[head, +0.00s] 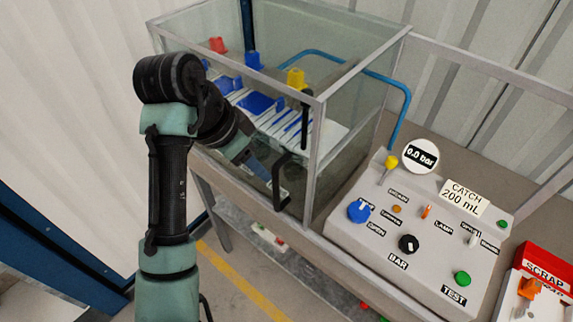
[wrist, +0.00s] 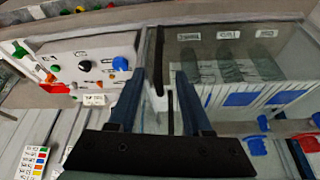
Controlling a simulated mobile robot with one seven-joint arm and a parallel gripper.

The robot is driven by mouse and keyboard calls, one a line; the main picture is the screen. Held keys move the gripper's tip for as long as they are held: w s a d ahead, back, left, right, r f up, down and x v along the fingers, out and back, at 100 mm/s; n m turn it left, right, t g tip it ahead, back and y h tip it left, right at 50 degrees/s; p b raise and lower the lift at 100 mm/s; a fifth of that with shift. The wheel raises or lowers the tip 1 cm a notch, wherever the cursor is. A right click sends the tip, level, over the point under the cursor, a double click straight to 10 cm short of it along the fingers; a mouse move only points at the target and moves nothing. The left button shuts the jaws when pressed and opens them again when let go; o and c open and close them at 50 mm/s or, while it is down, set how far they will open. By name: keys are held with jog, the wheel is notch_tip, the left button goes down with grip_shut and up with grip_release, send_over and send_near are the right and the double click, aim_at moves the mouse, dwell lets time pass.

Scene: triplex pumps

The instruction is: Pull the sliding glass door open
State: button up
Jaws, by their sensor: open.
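The sliding glass door (head: 240,150) is the front pane of a clear glass cabinet with a grey frame. A black D-shaped handle (head: 276,185) stands upright near the door's right edge. My gripper (head: 264,170) is open just left of this handle in the head view. In the wrist view my gripper (wrist: 160,76) has its two dark fingers spread, with an upright black bar (wrist: 159,62) showing between them. I cannot tell whether the fingers touch it. A second black upright bar (head: 305,120) shows higher up, near the corner post.
The floor before the bench looks clear.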

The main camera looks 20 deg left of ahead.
aim_at(276, 189)
jog(key=b+x, duration=0.1)
jog(key=x, duration=0.5)
jog(key=b+x, duration=0.1)
jog(key=x, duration=0.5)
jog(key=shift+s+d+f, duration=0.1)
jog(key=shift+d+f, duration=0.05)
jog(key=shift+f, duration=0.25)
grip_shut()
dwell(0.9)
